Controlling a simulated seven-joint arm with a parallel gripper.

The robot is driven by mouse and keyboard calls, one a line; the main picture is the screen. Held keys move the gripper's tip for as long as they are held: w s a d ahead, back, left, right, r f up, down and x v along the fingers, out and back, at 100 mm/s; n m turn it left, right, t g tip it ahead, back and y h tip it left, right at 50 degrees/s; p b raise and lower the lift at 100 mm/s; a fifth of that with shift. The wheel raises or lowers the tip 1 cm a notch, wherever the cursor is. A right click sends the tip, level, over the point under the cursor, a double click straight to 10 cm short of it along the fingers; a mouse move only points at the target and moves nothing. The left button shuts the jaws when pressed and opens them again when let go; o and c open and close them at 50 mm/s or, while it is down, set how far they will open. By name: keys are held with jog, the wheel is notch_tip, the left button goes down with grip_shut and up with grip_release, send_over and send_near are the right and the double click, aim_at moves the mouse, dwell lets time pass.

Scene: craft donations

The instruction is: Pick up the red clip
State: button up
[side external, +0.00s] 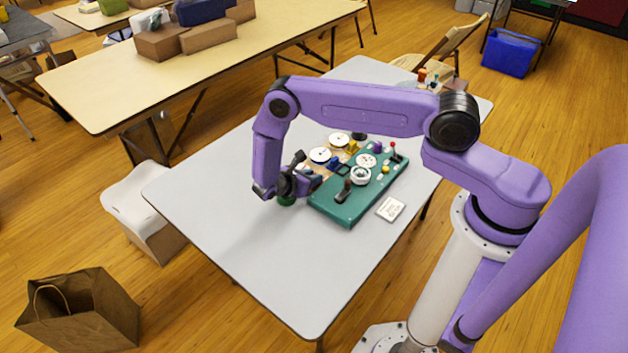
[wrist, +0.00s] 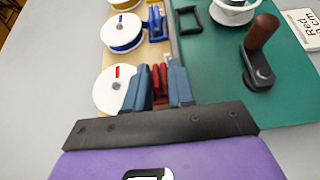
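The red clip (wrist: 160,80) stands between the two blue-grey fingers of my gripper (wrist: 161,85) in the wrist view. It fills most of the gap between them, and its lower part is hidden. I cannot tell whether the fingers press on it. In the side external view my gripper (side external: 312,183) is low at the near left end of the board, and the red clip cannot be made out there.
A blue clip (wrist: 155,24) stands just beyond, beside white-topped spools (wrist: 121,31) and (wrist: 114,88). The green board (side external: 343,208) carries a brown-handled lever (wrist: 262,45) and a white round part (side external: 361,176). A white label card (side external: 390,208) lies on the grey table (side external: 255,255), whose front is clear.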

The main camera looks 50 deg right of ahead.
grip_shut()
jog(key=shift+r, duration=0.1)
